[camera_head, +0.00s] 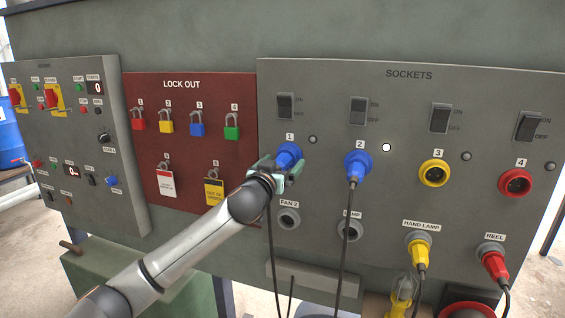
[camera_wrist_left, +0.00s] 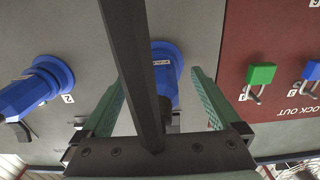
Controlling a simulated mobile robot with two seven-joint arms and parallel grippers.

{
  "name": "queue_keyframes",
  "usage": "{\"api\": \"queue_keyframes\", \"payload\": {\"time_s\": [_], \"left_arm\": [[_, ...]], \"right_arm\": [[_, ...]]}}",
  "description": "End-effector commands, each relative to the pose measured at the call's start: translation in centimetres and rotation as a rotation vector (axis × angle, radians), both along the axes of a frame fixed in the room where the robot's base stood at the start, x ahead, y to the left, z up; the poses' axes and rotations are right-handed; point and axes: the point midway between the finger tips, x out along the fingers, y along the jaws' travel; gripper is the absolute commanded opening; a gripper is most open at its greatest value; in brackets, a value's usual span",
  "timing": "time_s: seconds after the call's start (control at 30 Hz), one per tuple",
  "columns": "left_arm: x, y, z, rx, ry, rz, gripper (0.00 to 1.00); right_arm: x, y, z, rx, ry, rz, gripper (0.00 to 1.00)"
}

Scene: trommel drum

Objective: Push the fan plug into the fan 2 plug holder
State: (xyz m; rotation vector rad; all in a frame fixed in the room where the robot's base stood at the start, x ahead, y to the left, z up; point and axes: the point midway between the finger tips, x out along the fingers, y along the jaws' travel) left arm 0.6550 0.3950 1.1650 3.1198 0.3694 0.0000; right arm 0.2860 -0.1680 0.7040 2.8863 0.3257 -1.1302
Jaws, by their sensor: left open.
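The blue fan plug (camera_head: 288,153) is at socket 1 on the grey sockets panel (camera_head: 400,88), its black cable (camera_head: 272,245) hanging down. The fan 2 plug holder (camera_head: 289,218), a grey ring below socket 1, looks empty. My left gripper (camera_head: 278,169) is at the plug, its green fingers open. In the left wrist view the blue plug (camera_wrist_left: 168,72) lies between the open fingers (camera_wrist_left: 158,95), with visible gaps on both sides. The dark cable crosses in front of the plug and hides part of it. My right gripper is not in view.
A second blue plug (camera_head: 357,165) with a hanging cable is at socket 2, close on the right. The lamp holder (camera_head: 350,230) is below it. Yellow and red plugs (camera_head: 495,265) sit in the holders farther right. The red lock-out board (camera_head: 185,140) is left.

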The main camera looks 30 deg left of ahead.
Motion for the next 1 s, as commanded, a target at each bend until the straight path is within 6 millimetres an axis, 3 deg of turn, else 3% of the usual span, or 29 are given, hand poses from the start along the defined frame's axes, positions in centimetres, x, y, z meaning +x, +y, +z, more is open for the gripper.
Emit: {"api": "queue_keyframes", "payload": {"time_s": [0.47, 1.0], "left_arm": [[-0.01, 0.03, -0.02, 0.000, 0.000, 0.001, 0.97], [-0.01, 0.03, 0.01, 0.000, 0.000, 0.001, 0.37]], "right_arm": [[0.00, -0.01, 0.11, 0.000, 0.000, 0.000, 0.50], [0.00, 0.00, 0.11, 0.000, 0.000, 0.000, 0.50]]}}
